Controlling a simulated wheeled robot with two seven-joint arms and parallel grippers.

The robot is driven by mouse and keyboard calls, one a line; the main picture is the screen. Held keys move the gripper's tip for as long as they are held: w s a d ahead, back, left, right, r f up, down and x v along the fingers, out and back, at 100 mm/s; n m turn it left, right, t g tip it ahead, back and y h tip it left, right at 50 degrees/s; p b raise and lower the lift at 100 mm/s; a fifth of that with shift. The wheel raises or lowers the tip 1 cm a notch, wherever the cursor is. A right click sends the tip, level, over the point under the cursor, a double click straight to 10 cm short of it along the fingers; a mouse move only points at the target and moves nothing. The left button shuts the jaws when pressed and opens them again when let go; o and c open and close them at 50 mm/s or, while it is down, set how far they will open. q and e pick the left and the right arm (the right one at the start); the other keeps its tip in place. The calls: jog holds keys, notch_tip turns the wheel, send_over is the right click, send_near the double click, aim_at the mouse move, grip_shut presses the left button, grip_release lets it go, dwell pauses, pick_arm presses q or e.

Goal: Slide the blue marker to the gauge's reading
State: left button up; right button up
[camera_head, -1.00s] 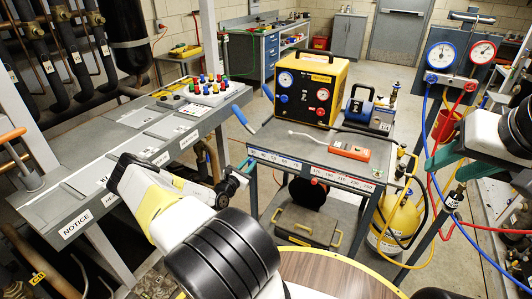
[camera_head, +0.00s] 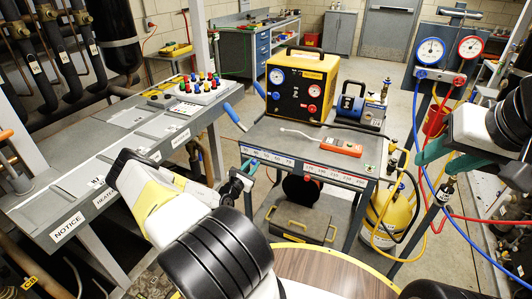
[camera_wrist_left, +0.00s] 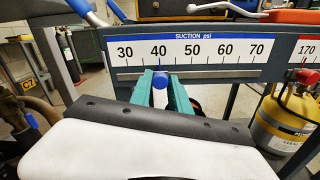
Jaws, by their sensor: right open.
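The blue marker (camera_wrist_left: 160,82) sits on the slot rail under the white suction psi scale (camera_wrist_left: 190,50), at about the 40 mark. My left gripper (camera_wrist_left: 161,90) has its teal fingers on both sides of the marker, close against it. In the head view my left gripper (camera_head: 246,170) is at the left end of the scale strip, hiding the marker. The blue-rimmed gauge (camera_head: 431,50) stands at the upper right; its needle is too small to read surely. My right gripper (camera_head: 442,155) is open and empty below the gauges.
A red-rimmed gauge (camera_head: 471,48) is beside the blue one, with hoses hanging below. An orange meter (camera_head: 340,146) and a yellow-black machine (camera_head: 303,85) are on the cart top. A yellow cylinder (camera_head: 390,215) stands right of the cart. A grey bench (camera_head: 70,200) is at left.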

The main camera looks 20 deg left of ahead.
pick_arm(q)
jog(key=o, duration=0.3)
jog(key=shift+s, duration=0.1)
jog(key=s, duration=0.7)
jog(key=shift+s+a, duration=0.3)
jog(key=shift+a, duration=0.05)
